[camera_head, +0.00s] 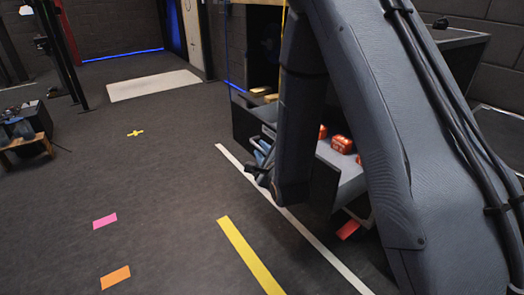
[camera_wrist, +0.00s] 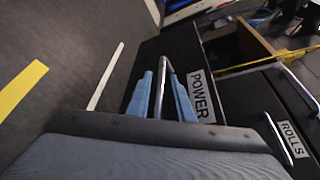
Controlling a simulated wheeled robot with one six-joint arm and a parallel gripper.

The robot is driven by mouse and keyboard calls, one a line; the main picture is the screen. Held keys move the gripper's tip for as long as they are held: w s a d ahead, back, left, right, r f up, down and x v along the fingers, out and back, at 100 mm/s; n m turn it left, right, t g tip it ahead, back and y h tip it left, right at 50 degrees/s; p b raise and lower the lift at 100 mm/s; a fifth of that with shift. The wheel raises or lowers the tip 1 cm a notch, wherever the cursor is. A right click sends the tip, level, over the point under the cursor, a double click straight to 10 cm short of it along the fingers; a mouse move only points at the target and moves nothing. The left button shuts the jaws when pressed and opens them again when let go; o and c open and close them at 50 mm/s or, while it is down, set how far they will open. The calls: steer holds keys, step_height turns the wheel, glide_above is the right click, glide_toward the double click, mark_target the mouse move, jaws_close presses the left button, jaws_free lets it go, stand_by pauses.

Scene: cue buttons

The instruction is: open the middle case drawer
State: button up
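The dark case (camera_head: 460,38) stands at the right in the head view, partly hidden by my arm. A pulled-out drawer (camera_head: 345,172) shows a light inside with red-orange packs (camera_head: 342,145). In the wrist view, a dark drawer front labelled POWER (camera_wrist: 201,95) has a metal bar handle (camera_wrist: 160,88). My gripper (camera_wrist: 160,95) has two blue fingers standing apart, one on each side of this handle; contact is not clear. It also shows in the head view (camera_head: 262,152), beside a drawer front. Another front labelled ROLLS (camera_wrist: 292,139) has its own handle (camera_wrist: 278,138). Which one is the middle drawer is unclear.
A white floor line (camera_head: 300,228) runs along the case. A yellow strip (camera_head: 250,256) and pink (camera_head: 105,220) and orange (camera_head: 115,277) patches mark the open floor at left. A low wooden stand (camera_head: 28,142) is at the far left.

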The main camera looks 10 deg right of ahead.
steer(key=shift+o, duration=0.5)
steer(key=p+v, duration=0.1)
steer(key=v, duration=0.6)
steer(key=shift+s+p, duration=0.4)
steer(key=shift+r, duration=0.15)
